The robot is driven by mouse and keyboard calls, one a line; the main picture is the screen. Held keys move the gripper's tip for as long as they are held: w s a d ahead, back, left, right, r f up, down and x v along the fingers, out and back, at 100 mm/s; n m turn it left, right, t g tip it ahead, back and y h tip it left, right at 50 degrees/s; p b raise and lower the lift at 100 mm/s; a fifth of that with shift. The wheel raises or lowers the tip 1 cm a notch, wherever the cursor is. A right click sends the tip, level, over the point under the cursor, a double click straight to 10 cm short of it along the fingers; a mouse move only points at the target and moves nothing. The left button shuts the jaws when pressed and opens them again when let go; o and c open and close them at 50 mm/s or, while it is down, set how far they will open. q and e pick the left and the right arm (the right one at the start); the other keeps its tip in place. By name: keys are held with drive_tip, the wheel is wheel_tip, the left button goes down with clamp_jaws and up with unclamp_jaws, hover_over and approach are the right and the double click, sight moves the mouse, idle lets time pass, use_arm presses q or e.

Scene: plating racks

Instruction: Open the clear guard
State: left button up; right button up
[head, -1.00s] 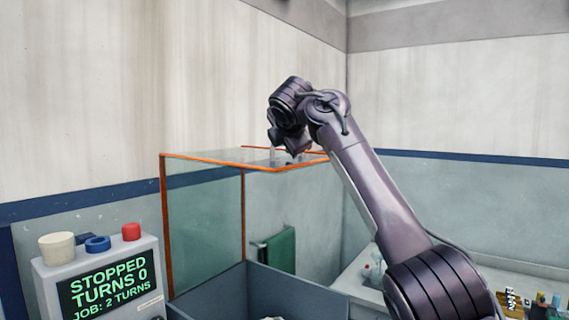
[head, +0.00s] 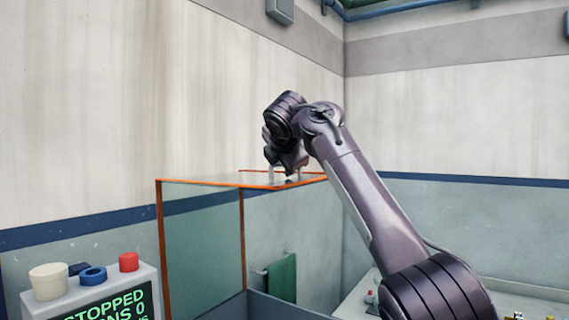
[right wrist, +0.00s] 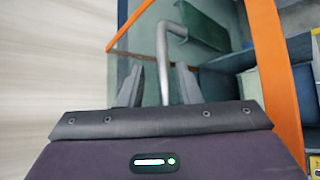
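The clear guard (head: 203,240) is a glassy box with orange edges, standing over a grey-blue tub (head: 283,306). Its top edges show below my right gripper (head: 282,172). In the right wrist view, a grey bent handle bar (right wrist: 162,65) runs between the two fingers of my right gripper (right wrist: 158,82). The fingers are apart, with a visible gap on the bar's left side; the bar lies close to the right finger. An orange edge of the guard (right wrist: 272,70) passes to the right of the fingers. My left gripper is not in view.
A control box (head: 97,300) with a cream knob, blue ring and red button (head: 129,262) stands at lower left, its screen partly cut off. A pale counter (head: 350,303) lies at lower right.

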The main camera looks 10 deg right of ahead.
sight(285, 182)
drive_tip(key=shift+f, duration=0.15)
drive_tip(key=shift+s+a+b, duration=0.1)
drive_tip(key=shift+s+b, duration=0.3)
drive_tip(key=shift+b, duration=0.15)
drive_tip(key=b+v, duration=0.3)
drive_tip(key=v, duration=0.4)
drive_tip(key=shift+w, duration=0.1)
drive_tip(key=shift+r, duration=0.35)
drive_tip(key=shift+f, duration=0.1)
